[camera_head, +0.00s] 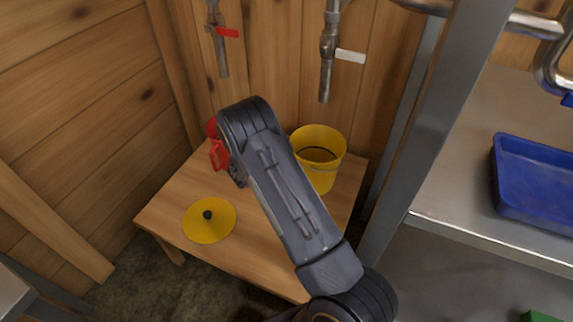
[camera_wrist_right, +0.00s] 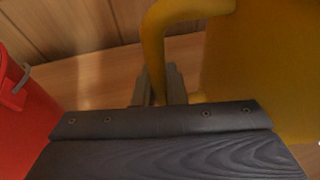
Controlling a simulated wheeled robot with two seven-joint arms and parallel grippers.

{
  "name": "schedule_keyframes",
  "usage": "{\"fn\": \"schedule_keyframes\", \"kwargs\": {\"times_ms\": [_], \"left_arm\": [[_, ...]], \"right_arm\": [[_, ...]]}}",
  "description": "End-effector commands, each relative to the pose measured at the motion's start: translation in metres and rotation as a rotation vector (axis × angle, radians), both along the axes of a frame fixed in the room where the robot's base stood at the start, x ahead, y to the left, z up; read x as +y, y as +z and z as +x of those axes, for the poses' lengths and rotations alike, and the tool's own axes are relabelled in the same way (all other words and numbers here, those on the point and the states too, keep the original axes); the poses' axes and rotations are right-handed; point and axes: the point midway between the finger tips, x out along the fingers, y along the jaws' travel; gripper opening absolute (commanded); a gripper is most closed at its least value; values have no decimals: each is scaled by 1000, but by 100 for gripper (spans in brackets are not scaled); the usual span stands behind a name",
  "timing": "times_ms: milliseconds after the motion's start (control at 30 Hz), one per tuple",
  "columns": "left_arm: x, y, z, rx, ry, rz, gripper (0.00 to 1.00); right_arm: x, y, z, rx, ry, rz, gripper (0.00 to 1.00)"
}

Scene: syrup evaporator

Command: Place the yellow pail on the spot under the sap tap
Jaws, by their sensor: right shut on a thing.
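The yellow pail (camera_head: 320,172) stands upright, as far as I can tell, on the small wooden table (camera_head: 265,255), below the tap with a white lever (camera_head: 328,50). A second tap with a red lever (camera_head: 219,40) hangs further left. In the right wrist view, my right gripper (camera_wrist_right: 160,88) is shut on the handle at the side of the yellow pail (camera_wrist_right: 265,65). In the head view my right arm hides that gripper and the handle. No marked spot shows; the pail and arm cover part of the tabletop. My left gripper is out of view.
A red pail (camera_head: 216,150) stands left of my arm, partly hidden; it also shows in the wrist view (camera_wrist_right: 22,120). A yellow lid (camera_head: 209,228) with a black knob lies at the table's front left. A metal post (camera_head: 425,130) and shelf with a blue tray (camera_head: 540,205) are right.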

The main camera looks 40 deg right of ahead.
Motion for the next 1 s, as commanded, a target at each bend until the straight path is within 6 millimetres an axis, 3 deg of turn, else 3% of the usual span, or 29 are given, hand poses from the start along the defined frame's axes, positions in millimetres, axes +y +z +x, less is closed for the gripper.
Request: {"fn": "schedule_keyframes", "kwargs": {"times_ms": [33,200,367,600,967,1000], "left_arm": [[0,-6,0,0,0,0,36],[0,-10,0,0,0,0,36],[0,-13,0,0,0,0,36],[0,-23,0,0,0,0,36],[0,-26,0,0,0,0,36],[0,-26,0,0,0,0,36]], "right_arm": [[-6,-11,5,-1,-1,-3,0],[-15,-23,14,-2,-1,-4,0],[-19,-32,19,-2,-2,-4,0],[-21,-64,21,-1,0,-3,0],[-21,-68,21,-3,-1,-3,0],[-21,-68,21,-3,-1,-1,12]]}}
